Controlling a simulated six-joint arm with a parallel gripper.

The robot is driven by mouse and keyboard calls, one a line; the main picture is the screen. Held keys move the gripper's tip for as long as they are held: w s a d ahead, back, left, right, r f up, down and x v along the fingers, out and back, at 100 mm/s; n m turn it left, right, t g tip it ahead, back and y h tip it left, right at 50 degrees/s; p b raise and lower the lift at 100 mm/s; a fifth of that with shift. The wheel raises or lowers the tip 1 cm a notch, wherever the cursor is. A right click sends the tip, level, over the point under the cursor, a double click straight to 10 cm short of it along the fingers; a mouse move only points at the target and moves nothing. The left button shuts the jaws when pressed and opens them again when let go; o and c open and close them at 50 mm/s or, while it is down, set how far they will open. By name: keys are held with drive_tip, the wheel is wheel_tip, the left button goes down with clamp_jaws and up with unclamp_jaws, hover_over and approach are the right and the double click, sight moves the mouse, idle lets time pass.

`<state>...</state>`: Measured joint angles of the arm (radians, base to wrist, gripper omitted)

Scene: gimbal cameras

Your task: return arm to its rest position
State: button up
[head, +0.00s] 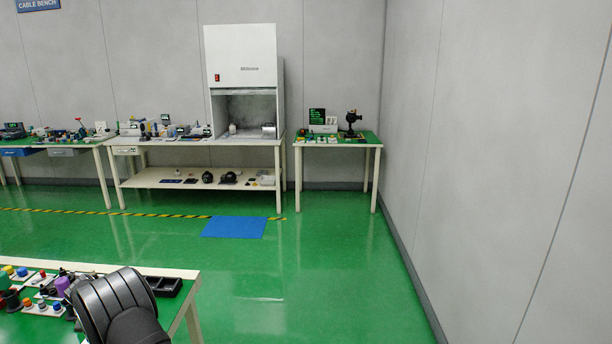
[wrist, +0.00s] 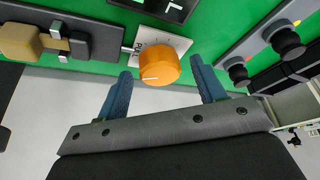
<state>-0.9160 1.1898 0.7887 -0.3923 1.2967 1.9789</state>
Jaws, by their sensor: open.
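My gripper (wrist: 165,92) shows in the wrist view with its two blue fingers apart. It is open, with nothing held between the fingers. An orange knob (wrist: 165,66) with a white pointer line lies just beyond the fingertips, on a white plate (wrist: 178,42) at the edge of a green bench top. I cannot tell whether a finger touches it. In the head view, a dark rounded part of my arm (head: 118,303) stands over the near bench at the lower left; the gripper itself is not visible there.
The near bench (head: 160,270) carries several knobs, switches and a black tray (head: 165,286). In the wrist view, a tan-knobbed device (wrist: 20,42) is at left and black knobs (wrist: 288,43) at right. The green floor (head: 310,270) right of the bench is clear. Other benches line the far wall.

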drive_tip(key=n+y, duration=0.1)
drive_tip(key=n, duration=0.2)
drive_tip(key=n+t+y, duration=0.1)
drive_tip(key=n, duration=0.2)
drive_tip(key=shift+s+d+n+t, duration=0.1)
drive_tip(key=shift+d+n+t, duration=0.1)
drive_tip(key=shift+n+t, duration=0.15)
drive_tip(key=n+y, duration=0.1)
drive_tip(key=n, duration=0.2)
drive_tip(key=n+y, duration=0.1)
drive_tip(key=n, duration=0.2)
drive_tip(key=shift+d+n+y, duration=0.15)
drive_tip(key=shift+n+y, duration=0.1)
drive_tip(key=shift+y, duration=0.05)
drive_tip(key=shift+o, duration=0.5)
idle(2.0)
